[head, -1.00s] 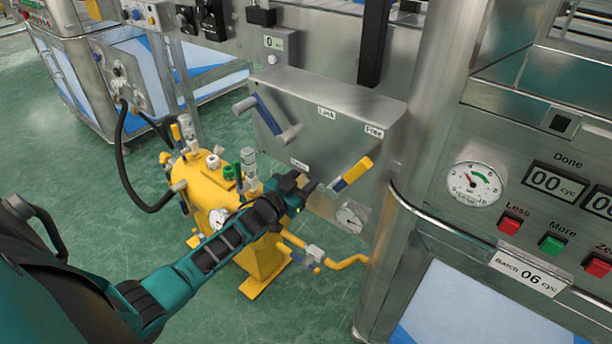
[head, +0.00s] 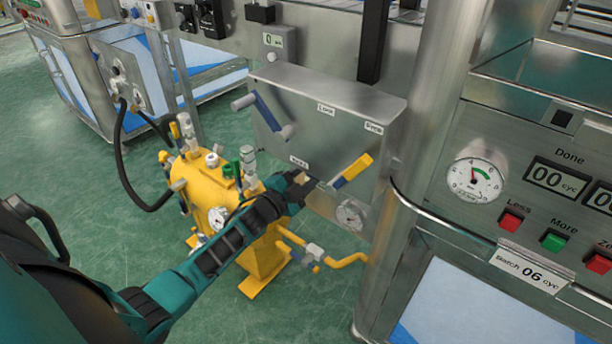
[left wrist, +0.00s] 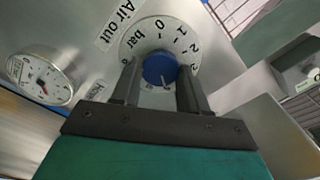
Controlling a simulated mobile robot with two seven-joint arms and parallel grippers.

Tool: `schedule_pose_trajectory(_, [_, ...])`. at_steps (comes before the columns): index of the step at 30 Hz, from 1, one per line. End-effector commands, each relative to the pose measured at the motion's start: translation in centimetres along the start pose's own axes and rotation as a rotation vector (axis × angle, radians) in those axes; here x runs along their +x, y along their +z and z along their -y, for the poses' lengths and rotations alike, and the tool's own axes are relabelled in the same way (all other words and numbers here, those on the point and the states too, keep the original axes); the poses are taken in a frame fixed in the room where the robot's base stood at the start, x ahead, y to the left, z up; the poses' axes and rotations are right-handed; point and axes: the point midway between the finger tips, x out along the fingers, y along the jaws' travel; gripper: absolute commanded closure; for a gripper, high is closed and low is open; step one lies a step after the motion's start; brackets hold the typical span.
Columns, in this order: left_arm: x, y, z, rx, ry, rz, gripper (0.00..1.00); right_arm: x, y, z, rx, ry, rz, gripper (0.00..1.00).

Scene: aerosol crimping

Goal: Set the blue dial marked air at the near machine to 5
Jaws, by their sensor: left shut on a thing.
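The blue dial (left wrist: 160,68) is round and sits on a pale scale plate (left wrist: 188,31) marked bar, with 0, 1, 2 among its numbers. A label reading Air out (left wrist: 117,22) is beside it. My left gripper (left wrist: 160,83) is shut on the dial, one finger on each side. A small light mark on the dial's face points towards the gripper; the numbers there are partly hidden. In the head view my left gripper (head: 303,186) is at the lower edge of the grey metal box (head: 325,125), and the dial is hidden. My right gripper is not in view.
A small gauge (head: 350,215) is right of the gripper; one also shows in the left wrist view (left wrist: 40,80). A larger gauge (head: 474,181) is on the right panel.

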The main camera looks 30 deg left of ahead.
Motion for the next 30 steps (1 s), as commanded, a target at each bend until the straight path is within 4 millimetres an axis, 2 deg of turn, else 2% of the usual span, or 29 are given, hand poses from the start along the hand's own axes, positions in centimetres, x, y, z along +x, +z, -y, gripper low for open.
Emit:
schedule_pose_trajectory(19, [-0.04,0.03,-0.05,0.045,0.001,0.001,0.87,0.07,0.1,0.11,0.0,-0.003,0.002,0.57])
schedule_pose_trajectory(20, [-0.04,0.03,-0.05,0.045,0.001,0.001,0.54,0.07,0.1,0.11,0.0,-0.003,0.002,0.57])
schedule_pose_trajectory(27, [-0.03,0.02,-0.04,0.045,0.001,0.001,0.31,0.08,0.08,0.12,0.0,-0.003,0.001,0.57])
schedule_pose_trajectory(30, [-0.02,0.02,-0.02,0.045,0.0,0.0,0.31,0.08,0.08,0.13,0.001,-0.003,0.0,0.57])
